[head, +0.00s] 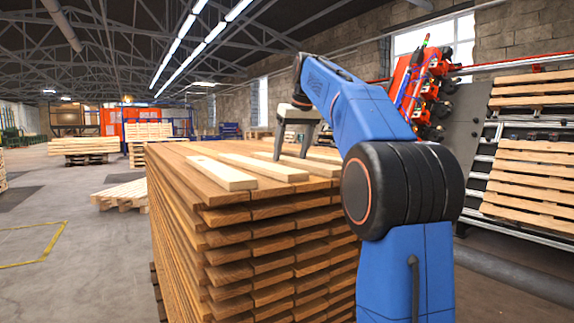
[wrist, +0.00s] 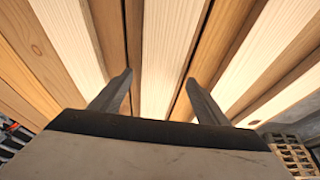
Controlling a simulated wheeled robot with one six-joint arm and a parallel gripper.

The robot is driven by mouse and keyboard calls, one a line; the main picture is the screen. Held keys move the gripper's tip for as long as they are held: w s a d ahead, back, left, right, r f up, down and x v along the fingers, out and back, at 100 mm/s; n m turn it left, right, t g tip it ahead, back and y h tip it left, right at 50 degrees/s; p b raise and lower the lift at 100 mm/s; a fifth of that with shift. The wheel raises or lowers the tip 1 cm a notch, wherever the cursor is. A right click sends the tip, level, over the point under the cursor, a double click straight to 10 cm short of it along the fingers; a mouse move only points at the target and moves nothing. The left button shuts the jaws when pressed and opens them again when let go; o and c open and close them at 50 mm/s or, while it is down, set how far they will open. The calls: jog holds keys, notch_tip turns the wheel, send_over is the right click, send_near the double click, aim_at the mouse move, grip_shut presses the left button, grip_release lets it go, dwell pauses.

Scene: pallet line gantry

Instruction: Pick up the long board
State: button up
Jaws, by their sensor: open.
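Pale boards lie apart on a tall stack of brown boards in the head view: a left one (head: 222,173), a middle one (head: 265,168) and one further right (head: 318,167). I cannot tell for sure which is the long board. Whether the fingertips touch the stack is unclear.
The brown stack (head: 262,250) fills the front centre. A rack with pallets (head: 528,170) and red machinery (head: 425,90) stand at the right. A low pallet (head: 122,194) lies at the left, with open floor (head: 75,270) before it.

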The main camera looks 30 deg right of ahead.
jog(key=shift+w+f, duration=0.2)
jog(key=shift+f, duration=0.25)
jog(key=c, duration=1.4)
jog(key=shift+o, duration=0.2)
jog(key=shift+r, duration=0.15)
